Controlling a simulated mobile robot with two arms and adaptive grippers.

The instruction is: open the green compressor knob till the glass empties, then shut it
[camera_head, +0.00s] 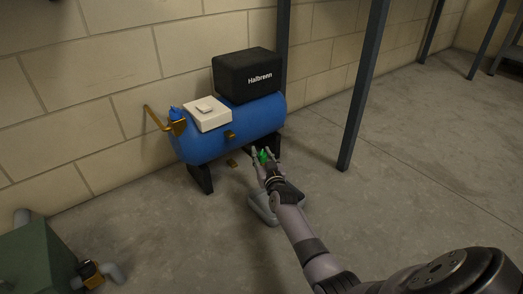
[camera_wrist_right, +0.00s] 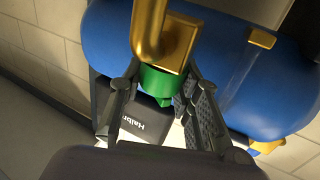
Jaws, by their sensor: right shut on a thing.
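The blue compressor tank (camera_head: 215,140) stands on dark feet against the block wall. The green knob (camera_head: 262,155) shows low at its right end, partly covered by my right gripper (camera_head: 266,158). In the right wrist view the green knob (camera_wrist_right: 158,82) sits under a brass elbow pipe (camera_wrist_right: 160,40). My right gripper's two ribbed fingers (camera_wrist_right: 163,88) stand on either side of the knob and are shut on it. I cannot make out a glass in either view. My left gripper is not in view.
A black box marked Halbrenn (camera_head: 246,75) and a white box (camera_head: 207,114) sit on the tank. A grey tray (camera_head: 257,207) lies on the floor under my right arm. A dark post (camera_head: 362,85) stands to the right. A green box (camera_head: 32,258) is at lower left.

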